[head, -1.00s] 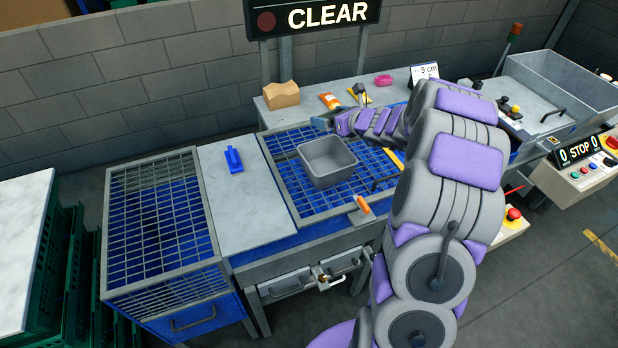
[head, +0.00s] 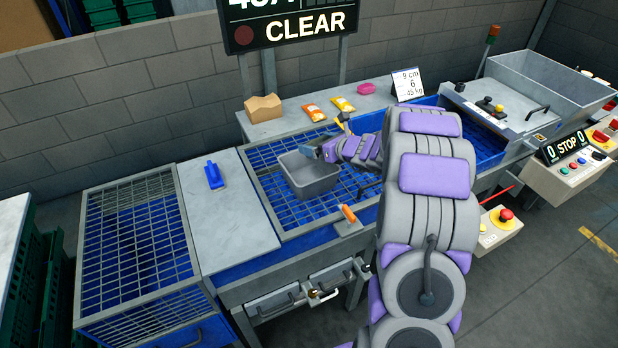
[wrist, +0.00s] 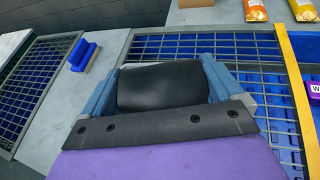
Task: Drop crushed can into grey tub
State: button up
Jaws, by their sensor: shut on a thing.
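The grey tub (head: 312,186) is an open box standing on the blue grid of the work table in the head view. My gripper (head: 309,150) is at the tub's right rear rim, its tip reaching over the opening. In the wrist view my gripper (wrist: 160,82) has its blue-grey fingers on either side of a smooth dark piece, the crushed can (wrist: 160,87) as far as I can tell. No can markings show. In the head view the can is too small or hidden to make out.
A blue-handled tool (head: 214,176) lies on the grey plate (head: 235,220) left of the grid. An orange-handled tool (head: 349,215) is at the grid's front edge. A brown block (head: 263,107), snack packets (head: 314,112) and a pink item (head: 367,88) lie on the back shelf.

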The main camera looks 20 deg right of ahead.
jog(key=shift+d, duration=0.1)
jog(key=o, duration=1)
jog(key=shift+a+r, duration=0.1)
jog(key=shift+a, duration=0.45)
jog(key=shift+c, duration=0.2)
jog(key=shift+a+r, duration=0.1)
jog(key=shift+a, duration=0.6)
jog(key=d+p+v, duration=0.1)
jog(key=p+v, duration=0.2)
jog(key=v, duration=1.4)
jog(key=s+a+r+n+g+y, duration=0.2)
jog(key=a+n, duration=0.3)
jog(key=a, duration=0.5)
jog(key=s+a+r+n+g+y, duration=0.25)
jog(key=a+n, duration=0.35)
jog(key=a, duration=0.3)
jog(key=s+a+f+n+g+b, duration=0.1)
jog(key=s+a+n+g, duration=0.5)
jog(key=s+a+n, duration=0.4)
jog(key=s+a+f+n+g+h, duration=0.1)
jog(key=s+a+n+g+h, duration=0.25)
jog(key=s, duration=0.55)
jog(key=s+d+n+h, duration=0.5)
jog(key=s+d+n, duration=0.3)
jog(key=s, duration=0.3)
jog(key=shift+s+f+g, duration=0.3)
